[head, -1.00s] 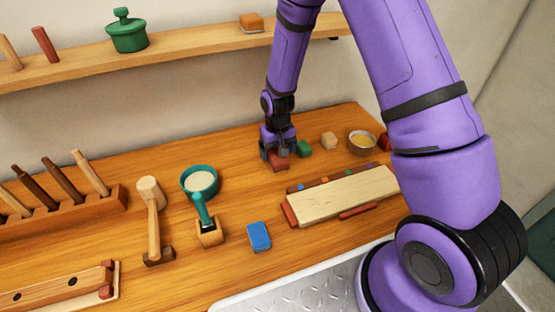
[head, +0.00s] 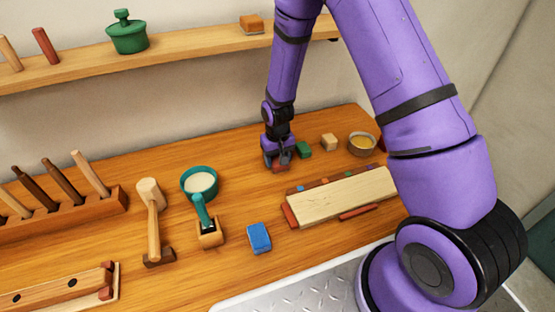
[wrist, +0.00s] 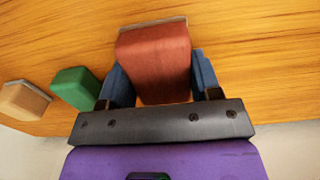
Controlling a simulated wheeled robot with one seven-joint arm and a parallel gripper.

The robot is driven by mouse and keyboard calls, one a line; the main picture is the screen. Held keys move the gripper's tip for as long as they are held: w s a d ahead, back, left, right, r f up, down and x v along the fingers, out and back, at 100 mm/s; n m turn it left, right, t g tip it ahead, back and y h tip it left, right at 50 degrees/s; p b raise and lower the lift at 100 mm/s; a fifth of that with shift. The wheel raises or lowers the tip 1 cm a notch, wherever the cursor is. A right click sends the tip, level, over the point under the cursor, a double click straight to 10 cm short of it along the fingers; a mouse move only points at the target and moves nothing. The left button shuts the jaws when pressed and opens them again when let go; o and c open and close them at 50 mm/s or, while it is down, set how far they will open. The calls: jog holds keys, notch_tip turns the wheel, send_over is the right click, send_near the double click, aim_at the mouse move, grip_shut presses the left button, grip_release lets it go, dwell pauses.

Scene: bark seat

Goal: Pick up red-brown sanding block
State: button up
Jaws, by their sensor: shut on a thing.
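The red-brown sanding block (wrist: 155,62) is between the two blue-grey fingers of my gripper (wrist: 160,82) in the wrist view. My gripper is shut on it, with a finger against each side. In the head view, my gripper (head: 277,161) is low over the back of the wooden bench, and the red-brown block (head: 281,169) shows only in part beneath it. I cannot tell whether the block touches the bench.
A green block (head: 303,149), a tan block (head: 329,142) and a bowl (head: 361,143) stand right of my gripper. A pale board (head: 340,196) lies in front. A blue block (head: 259,237) and a teal pan (head: 200,181) are further left. A shelf (head: 190,57) runs above.

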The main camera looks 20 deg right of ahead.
aim_at(277, 157)
jog(key=shift+r, duration=0.1)
jog(key=shift+r, duration=0.45)
notch_tip(277, 157, up, 2)
jog(key=shift+r, duration=0.1)
jog(key=shift+s+r, duration=0.2)
jog(key=shift+s, duration=0.5)
jog(key=s, duration=0.5)
jog(key=s+r, duration=0.1)
jog(key=s, duration=0.8)
jog(key=shift+s+r, duration=0.15)
jog(key=shift+s, duration=0.15)
jog(key=o, duration=0.5)
jog(key=shift+c, duration=1.5)
